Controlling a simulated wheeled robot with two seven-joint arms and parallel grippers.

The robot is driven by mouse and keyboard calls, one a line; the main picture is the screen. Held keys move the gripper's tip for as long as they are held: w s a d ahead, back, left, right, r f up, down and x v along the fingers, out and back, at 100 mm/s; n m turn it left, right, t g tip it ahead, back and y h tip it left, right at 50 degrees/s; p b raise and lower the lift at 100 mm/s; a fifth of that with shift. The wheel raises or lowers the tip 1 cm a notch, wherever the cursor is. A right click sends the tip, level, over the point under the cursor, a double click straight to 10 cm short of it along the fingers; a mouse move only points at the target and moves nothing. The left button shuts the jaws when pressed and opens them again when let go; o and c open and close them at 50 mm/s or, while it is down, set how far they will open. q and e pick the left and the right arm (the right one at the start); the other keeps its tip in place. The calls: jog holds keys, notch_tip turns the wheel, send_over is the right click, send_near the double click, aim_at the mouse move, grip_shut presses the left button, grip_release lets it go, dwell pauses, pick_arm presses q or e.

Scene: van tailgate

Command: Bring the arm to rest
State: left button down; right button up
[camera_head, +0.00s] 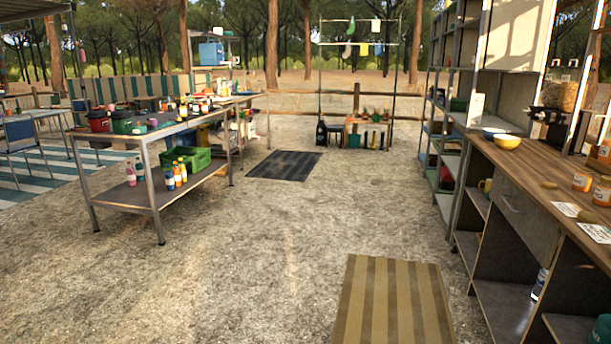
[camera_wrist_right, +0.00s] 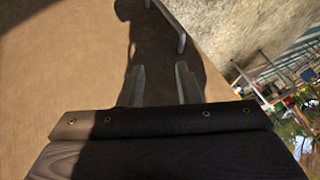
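My right gripper (camera_wrist_right: 160,76) shows in the right wrist view with its two grey fingers apart and nothing visible between them. A plain brown surface (camera_wrist_right: 60,70) fills the left of that view, and the gripper's dark shadow falls across it. A slim grey metal bar (camera_wrist_right: 172,24), like a handle, lies just beyond the fingertips, apart from them. Neither arm shows in the head view, and my left gripper is in no view.
In the head view, a wooden counter (camera_head: 545,185) with a yellow bowl (camera_head: 507,142) and jars runs along the right. A metal workbench (camera_head: 160,132) with a green crate (camera_head: 190,158) stands at the left. A striped mat (camera_head: 392,305) lies in front. The middle ground is clear.

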notch_tip(320, 180, up, 24)
jog(key=p, duration=2.2)
